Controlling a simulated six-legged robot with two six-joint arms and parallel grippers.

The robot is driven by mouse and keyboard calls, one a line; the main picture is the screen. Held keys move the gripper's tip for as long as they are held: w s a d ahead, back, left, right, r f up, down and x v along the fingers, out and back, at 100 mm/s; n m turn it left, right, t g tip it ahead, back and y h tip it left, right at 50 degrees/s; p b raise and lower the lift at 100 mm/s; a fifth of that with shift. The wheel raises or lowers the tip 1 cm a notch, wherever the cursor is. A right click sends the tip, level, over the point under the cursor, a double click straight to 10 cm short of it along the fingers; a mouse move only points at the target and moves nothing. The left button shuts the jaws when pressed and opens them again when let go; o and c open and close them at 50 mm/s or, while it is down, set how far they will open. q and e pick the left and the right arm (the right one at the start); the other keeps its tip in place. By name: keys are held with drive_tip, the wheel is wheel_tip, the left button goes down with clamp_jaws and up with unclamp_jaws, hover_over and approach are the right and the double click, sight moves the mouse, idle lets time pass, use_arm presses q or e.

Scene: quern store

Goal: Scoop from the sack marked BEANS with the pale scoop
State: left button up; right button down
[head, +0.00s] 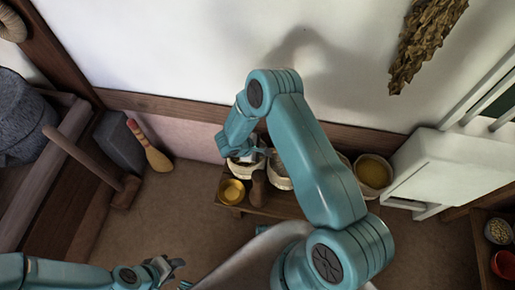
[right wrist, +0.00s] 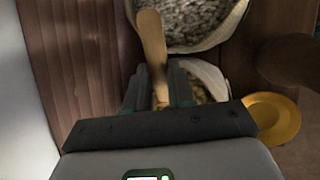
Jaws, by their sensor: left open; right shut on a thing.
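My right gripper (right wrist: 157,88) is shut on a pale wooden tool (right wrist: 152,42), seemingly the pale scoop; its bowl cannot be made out. In the right wrist view, a sack of greyish seeds (right wrist: 243,8) is at the top and a smaller-looking sack with yellowish contents (right wrist: 213,74) is partly behind the gripper. In the head view the right gripper (head: 240,155) is over the leftmost sack (head: 238,171) on a low bench. No sack mark is readable, so I cannot tell which is BEANS. My left gripper (head: 168,268) is open and empty at lower left.
A yellow bowl (head: 231,191) and a brown wooden object (head: 258,187) stand at the bench's (head: 285,207) front. A sack of yellow grain (head: 373,172) stands farther right.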

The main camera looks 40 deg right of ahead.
drive_tip(key=d+y, duration=0.1)
drive_tip(key=y+p, duration=0.1)
drive_tip(key=y, duration=0.1)
drive_tip(key=shift+s+d+r, duration=0.1)
drive_tip(key=shift+d+r, duration=0.25)
drive_tip(key=shift+d, duration=0.05)
drive_tip(key=shift+d+y+p, duration=0.1)
drive_tip(key=shift+y+p, duration=0.65)
drive_tip(key=shift+y, duration=0.15)
drive_tip(key=shift+d+y+p, duration=0.1)
drive_tip(key=shift+y+p, duration=0.4)
drive_tip(key=shift+p, duration=0.2)
drive_tip(key=shift+r+p, duration=0.15)
drive_tip(key=shift+p, duration=0.2)
drive_tip(key=shift+y, duration=0.7)
wheel_tip(320, 180, up, 5)
drive_tip(key=p, duration=0.5)
drive_tip(key=shift+d, duration=0.1)
